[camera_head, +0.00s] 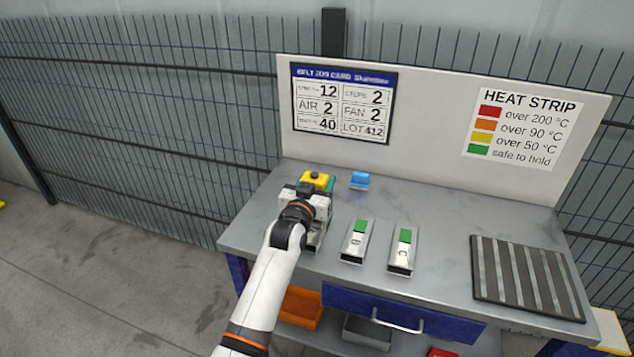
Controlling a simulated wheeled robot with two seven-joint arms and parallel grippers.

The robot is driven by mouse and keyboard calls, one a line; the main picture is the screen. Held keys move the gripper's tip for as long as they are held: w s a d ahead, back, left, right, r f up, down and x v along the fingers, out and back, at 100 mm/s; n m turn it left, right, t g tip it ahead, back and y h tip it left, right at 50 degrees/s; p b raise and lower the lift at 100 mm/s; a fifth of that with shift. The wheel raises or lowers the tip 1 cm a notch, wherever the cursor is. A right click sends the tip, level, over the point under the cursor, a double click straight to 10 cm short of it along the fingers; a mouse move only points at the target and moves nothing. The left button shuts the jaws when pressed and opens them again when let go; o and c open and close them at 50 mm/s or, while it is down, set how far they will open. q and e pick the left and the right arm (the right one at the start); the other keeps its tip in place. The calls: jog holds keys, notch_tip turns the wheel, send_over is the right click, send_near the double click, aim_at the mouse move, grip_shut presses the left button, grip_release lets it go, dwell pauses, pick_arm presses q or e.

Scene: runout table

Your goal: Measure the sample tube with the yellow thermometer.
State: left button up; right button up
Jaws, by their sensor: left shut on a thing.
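My left gripper (308,194) is over the left end of the table. It is shut on the yellow thermometer (317,178), a yellow block with a dark knob on top. Teal parts show just beside it; I cannot tell whether they belong to it or to a stand. Below the gripper is a metal piece (316,237), mostly hidden by my arm. To its right lie two similar metal pieces with green strips, a middle one (351,246) and one marked C (401,258). I cannot tell which of these is the sample tube. My right gripper is out of view.
A dark ribbed mat (490,285) lies at the right. A job card (342,103) and a heat strip chart (522,128) are on the back panel. The table middle (440,215) is clear. Bins sit below.

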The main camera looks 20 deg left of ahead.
pick_arm(q)
jog(key=shift+r, duration=0.1)
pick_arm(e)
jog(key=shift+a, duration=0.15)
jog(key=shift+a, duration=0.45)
pick_arm(q)
jog(key=shift+f+b, duration=0.35)
jog(key=shift+f, duration=0.2)
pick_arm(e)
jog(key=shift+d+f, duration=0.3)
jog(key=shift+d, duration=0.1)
pick_arm(q)
jog(key=shift+f, duration=0.35)
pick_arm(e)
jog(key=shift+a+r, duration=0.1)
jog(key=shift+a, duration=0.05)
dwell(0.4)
